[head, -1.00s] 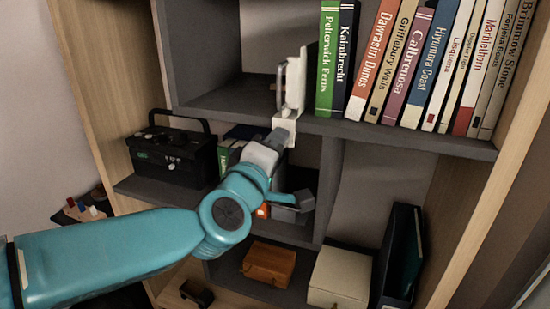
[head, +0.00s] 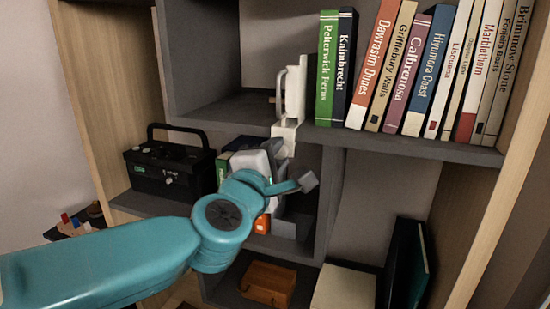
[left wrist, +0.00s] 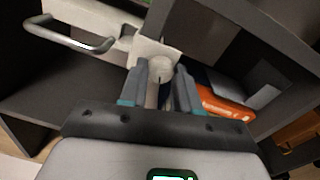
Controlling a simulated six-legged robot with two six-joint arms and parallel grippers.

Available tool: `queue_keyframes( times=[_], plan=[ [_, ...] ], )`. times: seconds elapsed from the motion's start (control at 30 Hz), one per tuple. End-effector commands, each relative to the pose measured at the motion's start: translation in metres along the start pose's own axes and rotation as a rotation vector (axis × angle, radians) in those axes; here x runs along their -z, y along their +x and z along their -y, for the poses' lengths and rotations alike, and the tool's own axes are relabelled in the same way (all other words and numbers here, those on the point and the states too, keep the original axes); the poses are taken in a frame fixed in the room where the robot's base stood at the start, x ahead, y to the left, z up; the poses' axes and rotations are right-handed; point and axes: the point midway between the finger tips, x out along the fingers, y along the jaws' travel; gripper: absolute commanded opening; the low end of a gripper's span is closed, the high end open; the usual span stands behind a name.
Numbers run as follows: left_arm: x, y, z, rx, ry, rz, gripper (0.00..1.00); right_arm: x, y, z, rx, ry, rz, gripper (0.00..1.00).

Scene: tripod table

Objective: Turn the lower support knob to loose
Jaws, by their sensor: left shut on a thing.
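A white bracket with a loop handle (head: 294,92) stands at the edge of the middle shelf, left of the books. Its lower white block (head: 284,136) hangs at the shelf's front edge; it also shows in the left wrist view (left wrist: 150,49). A pale round knob (left wrist: 158,71) sits under this block. My left gripper (left wrist: 161,80) is shut on the knob, with one finger on each side. In the head view my left gripper (head: 278,150) and wrist hide the knob, so its setting cannot be read. My right gripper is not in view.
A row of books (head: 410,72) stands right of the bracket. Binders and an orange item (head: 262,224) lie close behind my wrist. A wooden box (head: 268,284) is below.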

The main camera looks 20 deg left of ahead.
Motion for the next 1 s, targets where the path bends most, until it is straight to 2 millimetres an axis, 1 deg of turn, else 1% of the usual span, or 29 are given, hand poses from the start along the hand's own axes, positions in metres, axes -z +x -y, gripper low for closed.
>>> queue_keyframes(
  times=[0.33,0.37,0.4,0.43,0.67,0.77,0.87,0.97,1.0],
  plan=[
    [0.0,0.0,-0.001,-0.001,-0.004,-0.001,0.01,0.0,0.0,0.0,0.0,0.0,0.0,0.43],
    [0.0,0.0,-0.001,-0.002,-0.004,-0.001,0.41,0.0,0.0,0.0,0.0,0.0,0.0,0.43],
    [0.0,0.0,-0.001,-0.001,-0.004,-0.001,0.54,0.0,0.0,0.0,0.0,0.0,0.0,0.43],
    [0.0,0.0,-0.001,-0.001,-0.004,-0.001,0.57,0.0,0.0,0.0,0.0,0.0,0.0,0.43],
    [0.0,0.0,-0.001,-0.001,-0.003,-0.001,0.57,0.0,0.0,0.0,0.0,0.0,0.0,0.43],
    [0.0,-0.004,-0.001,-0.001,-0.003,0.0,0.57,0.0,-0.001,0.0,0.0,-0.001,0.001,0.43],
    [-0.001,-0.016,-0.002,-0.001,-0.003,0.001,0.57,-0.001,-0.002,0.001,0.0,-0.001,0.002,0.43],
    [-0.001,-0.038,-0.004,-0.002,-0.004,0.002,0.57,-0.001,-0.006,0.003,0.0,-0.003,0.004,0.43],
    [-0.001,-0.049,-0.004,-0.003,-0.003,0.003,0.57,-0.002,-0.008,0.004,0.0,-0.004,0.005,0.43]
  ],
)
